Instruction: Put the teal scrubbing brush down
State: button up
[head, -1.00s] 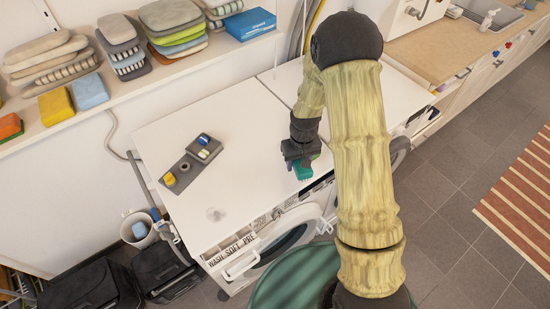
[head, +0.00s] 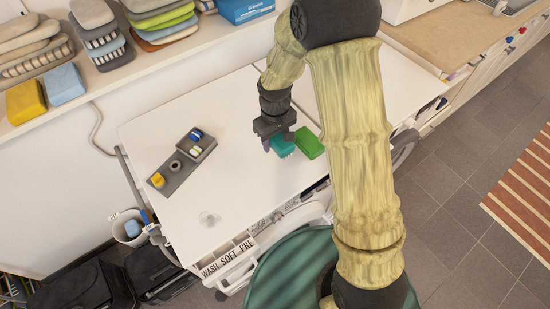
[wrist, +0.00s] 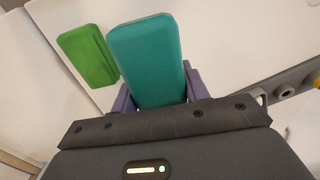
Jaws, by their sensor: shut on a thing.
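The teal scrubbing brush (head: 283,148) is between the fingers of my gripper (head: 274,138), over the white machine top (head: 240,100). In the wrist view the teal brush (wrist: 146,60) shows its flat top, with the purple fingers of my gripper (wrist: 157,98) on both sides of it.
A grey tray (head: 175,180) with small yellow, blue and white things lies on the left of the top. A clear round thing (head: 209,219) is near the front edge. Folded cloths and a blue box (head: 245,8) are on the shelf behind. The middle left of the top is bare.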

send_over(275, 163)
jog(key=shift+w+f, duration=0.2)
jog(key=shift+f, duration=2.1)
jog(key=shift+f+p, duration=0.6)
jog(key=shift+f, duration=1.5)
jog(key=shift+f, duration=0.2)
jog(key=o, duration=1)
jog(key=shift+s, duration=0.1)
jog(key=shift+o, duration=0.2)
jog(key=shift+f, duration=0.1)
